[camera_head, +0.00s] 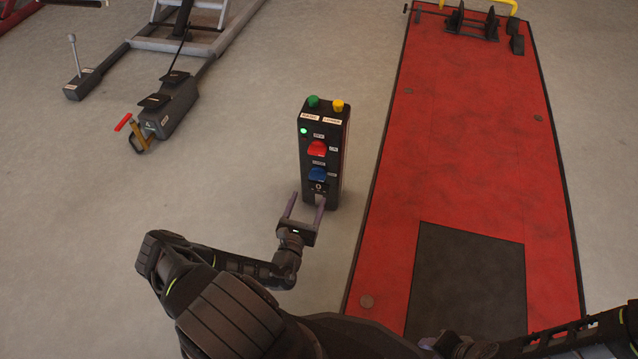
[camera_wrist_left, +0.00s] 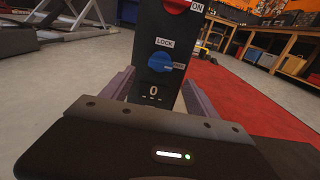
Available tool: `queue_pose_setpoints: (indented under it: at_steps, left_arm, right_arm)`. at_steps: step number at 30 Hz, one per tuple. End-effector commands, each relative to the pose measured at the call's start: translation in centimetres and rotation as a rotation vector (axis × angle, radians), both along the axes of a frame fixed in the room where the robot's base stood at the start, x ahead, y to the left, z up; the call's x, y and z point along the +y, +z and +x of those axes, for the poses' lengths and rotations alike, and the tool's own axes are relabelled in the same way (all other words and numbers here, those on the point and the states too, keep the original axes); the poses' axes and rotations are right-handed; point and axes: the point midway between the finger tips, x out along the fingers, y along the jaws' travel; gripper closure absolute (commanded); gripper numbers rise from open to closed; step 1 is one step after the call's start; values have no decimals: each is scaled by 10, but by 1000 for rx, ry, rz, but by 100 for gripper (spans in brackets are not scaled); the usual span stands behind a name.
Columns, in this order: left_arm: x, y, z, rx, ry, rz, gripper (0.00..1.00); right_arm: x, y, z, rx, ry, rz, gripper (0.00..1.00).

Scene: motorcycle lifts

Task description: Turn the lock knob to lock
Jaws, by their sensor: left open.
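The blue lock knob (camera_head: 317,174) is on the front of a dark upright control box (camera_head: 309,155), below a red knob (camera_head: 317,149). In the left wrist view the blue knob (camera_wrist_left: 160,62) sits under a LOCK label (camera_wrist_left: 164,43), with another small label at its right. I cannot clearly tell which way it points. My left gripper (camera_head: 308,197) is open and empty, in front of the box's lower part. In the left wrist view its fingers (camera_wrist_left: 158,80) lie either side of the box's lower front, below the knob.
A green button (camera_head: 313,101) and a yellow button (camera_head: 338,105) top the box. A red motorcycle lift platform (camera_head: 470,130) lies close at its right. Another lift's grey frame with a red-handled part (camera_head: 124,122) is at the left. The floor between is clear.

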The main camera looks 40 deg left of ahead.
Motion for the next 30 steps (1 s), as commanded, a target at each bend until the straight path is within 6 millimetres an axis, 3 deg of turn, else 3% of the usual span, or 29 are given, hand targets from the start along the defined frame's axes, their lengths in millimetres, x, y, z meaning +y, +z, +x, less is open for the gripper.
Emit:
queue_pose_setpoints:
  at_steps: [5, 18, 30]
  left_arm:
    - [3, -2, 10, -2, -3, 2, 31]
    - [22, -2, 67, -1, -4, 0, 31]
    - [25, 0, 74, 0, -4, -1, 33]
  right_arm:
    - [0, -6, 1, -2, -1, 0, 64]
    - [0, -33, 5, -13, -7, -1, 64]
    - [0, -33, 6, -12, -8, -1, 64]
